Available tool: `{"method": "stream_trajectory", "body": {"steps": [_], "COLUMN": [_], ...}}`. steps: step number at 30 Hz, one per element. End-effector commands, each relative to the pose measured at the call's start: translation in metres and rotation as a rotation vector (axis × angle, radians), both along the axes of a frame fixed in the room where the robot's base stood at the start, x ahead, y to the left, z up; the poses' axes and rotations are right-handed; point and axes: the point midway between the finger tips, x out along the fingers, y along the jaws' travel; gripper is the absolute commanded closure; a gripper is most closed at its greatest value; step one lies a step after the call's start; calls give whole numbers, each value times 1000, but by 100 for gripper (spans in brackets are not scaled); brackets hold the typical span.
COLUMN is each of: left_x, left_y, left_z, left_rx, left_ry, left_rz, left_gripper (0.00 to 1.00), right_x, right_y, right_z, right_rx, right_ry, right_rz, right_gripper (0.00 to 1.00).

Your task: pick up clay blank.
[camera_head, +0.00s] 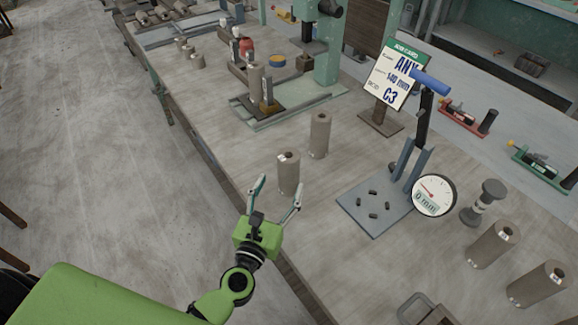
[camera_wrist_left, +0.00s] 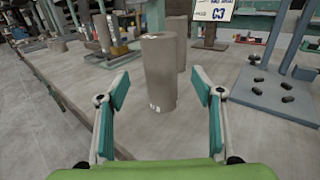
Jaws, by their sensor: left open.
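A grey-brown clay blank (camera_head: 288,172), an upright cylinder, stands near the table's front edge. In the left wrist view the blank (camera_wrist_left: 160,70) stands centred beyond the opening between my fingers. A second blank (camera_head: 319,135) stands behind it, and in the left wrist view this one (camera_wrist_left: 180,35) is partly hidden. My left gripper (camera_head: 279,186) is open and empty, its two fingers spread wide just in front of the nearer blank. The fingers do not appear to touch it. My right gripper is not in view.
A blue-grey plate with a dial gauge (camera_head: 433,195) stands to the right, beside a sign (camera_head: 395,75) reading C3. More cylinders (camera_head: 493,244) stand at the far right. A green press base (camera_head: 290,112) is behind. Bare tabletop surrounds the near blank.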

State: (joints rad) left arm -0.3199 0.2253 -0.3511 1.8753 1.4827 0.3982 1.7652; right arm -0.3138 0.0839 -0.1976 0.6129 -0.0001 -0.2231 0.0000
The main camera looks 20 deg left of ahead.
Motion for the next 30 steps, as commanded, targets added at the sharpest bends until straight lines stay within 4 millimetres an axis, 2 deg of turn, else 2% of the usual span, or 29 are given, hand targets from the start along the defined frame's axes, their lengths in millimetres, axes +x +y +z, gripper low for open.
{"method": "stream_trajectory", "body": {"steps": [1, 5, 10, 13, 21, 30], "left_x": [8, 20, 28, 40, 71, 75], "left_y": [0, 0, -1, -1, -1, -2], "left_z": [2, 0, -1, -3, -8, -10], "left_rx": [1, -1, 1, 3, 1, 0], "left_ry": [-1, 0, 0, -1, 0, 1], "left_rz": [0, 0, -1, -1, 0, 0], "left_gripper": [39, 39, 39, 39, 39, 39], "right_x": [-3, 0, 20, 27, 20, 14], "right_y": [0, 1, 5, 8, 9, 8], "right_z": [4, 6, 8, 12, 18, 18], "right_rx": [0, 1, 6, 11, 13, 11], "right_ry": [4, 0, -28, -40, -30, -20], "right_rz": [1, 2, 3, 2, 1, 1], "right_gripper": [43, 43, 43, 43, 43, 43]}}
